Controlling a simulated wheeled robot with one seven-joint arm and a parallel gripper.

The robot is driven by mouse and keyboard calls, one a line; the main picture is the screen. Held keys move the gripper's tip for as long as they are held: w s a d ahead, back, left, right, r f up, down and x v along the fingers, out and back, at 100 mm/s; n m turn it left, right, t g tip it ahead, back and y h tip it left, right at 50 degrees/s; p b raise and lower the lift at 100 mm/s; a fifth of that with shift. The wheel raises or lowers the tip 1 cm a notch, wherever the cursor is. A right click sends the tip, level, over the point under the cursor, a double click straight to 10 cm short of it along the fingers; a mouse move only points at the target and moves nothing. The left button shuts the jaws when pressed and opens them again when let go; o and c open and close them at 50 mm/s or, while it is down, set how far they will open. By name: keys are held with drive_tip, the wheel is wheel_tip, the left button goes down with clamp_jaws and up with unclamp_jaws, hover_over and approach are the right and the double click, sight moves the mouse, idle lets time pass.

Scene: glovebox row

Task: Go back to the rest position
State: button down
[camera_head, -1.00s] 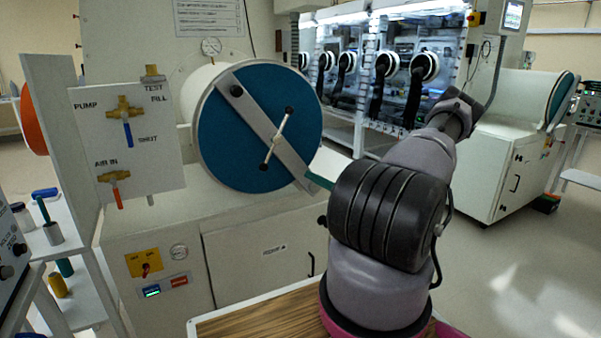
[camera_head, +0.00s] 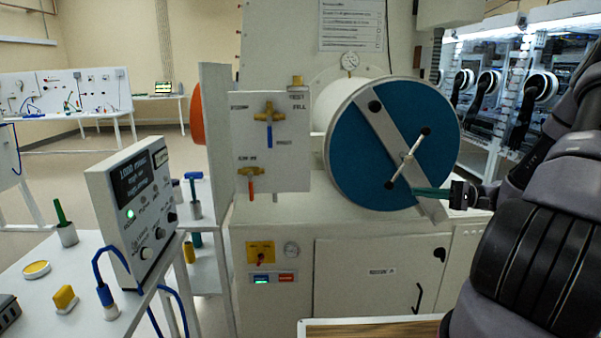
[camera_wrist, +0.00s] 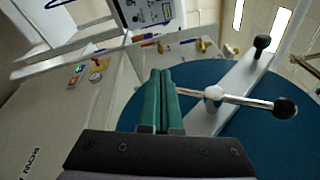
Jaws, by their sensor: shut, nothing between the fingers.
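My gripper (camera_head: 420,191) is at the right of the head view, its green fingers pointing left in front of the lower right part of the round blue door (camera_head: 352,165). In the wrist view the two green fingers (camera_wrist: 161,85) lie together, shut with nothing between them. The door's T-handle (camera_head: 408,156) with black knobs sits on a grey diagonal bar (camera_head: 385,125). In the wrist view the handle (camera_wrist: 240,98) is just right of the fingertips; I cannot tell whether they touch. My arm fills the right edge of the head view.
A valve panel (camera_head: 285,165) with a blue and a red lever stands left of the door. A bench with a meter box (camera_head: 135,210), cables and small parts is at the left. Gloveboxes (camera_head: 520,80) are at the back right. Open floor shows at the far left.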

drive_tip(key=s+a+r+n+g+h, duration=0.3)
drive_tip(key=s+a+r+g+h, duration=0.1)
drive_tip(key=s+a+r+h, duration=0.55)
drive_tip(key=s+r+t+h, duration=0.3)
drive_tip(key=s+r+t, duration=0.1)
drive_tip(key=r, duration=0.4)
drive_tip(key=s+a+r+m+t+h, duration=0.1)
drive_tip(key=s+r+t+h, duration=0.2)
drive_tip(key=s+r, duration=0.4)
drive_tip(key=shift+r+t, duration=0.4)
drive_tip(key=shift+r, duration=0.15)
